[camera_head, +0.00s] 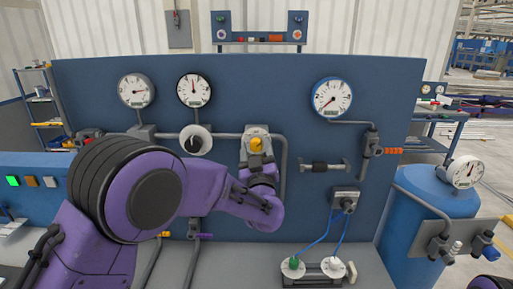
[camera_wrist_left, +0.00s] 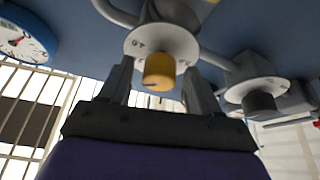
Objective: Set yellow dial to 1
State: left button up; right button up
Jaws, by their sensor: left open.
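The yellow dial (camera_head: 256,144) is a yellow knob on a light round plate on the blue panel. In the left wrist view the yellow knob (camera_wrist_left: 159,74) shows up close, with marks on its plate (camera_wrist_left: 150,42). My left gripper (camera_wrist_left: 157,66) is open, with one finger on each side of the knob and a visible gap to each. In the head view its fingers are largely hidden behind my own purple wrist, just below the dial. The dial's setting cannot be read clearly. My right gripper is out of view.
A black dial (camera_head: 195,140) sits left of the yellow one, and pipes run between them. Gauges (camera_head: 193,90) hang above. A grey bracket (camera_head: 324,166) and a box with blue cables (camera_head: 344,199) are to the right. A blue tank (camera_head: 425,215) stands at far right.

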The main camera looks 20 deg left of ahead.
pick_arm(q)
jog(key=c, duration=1)
jog(key=shift+c, duration=0.2)
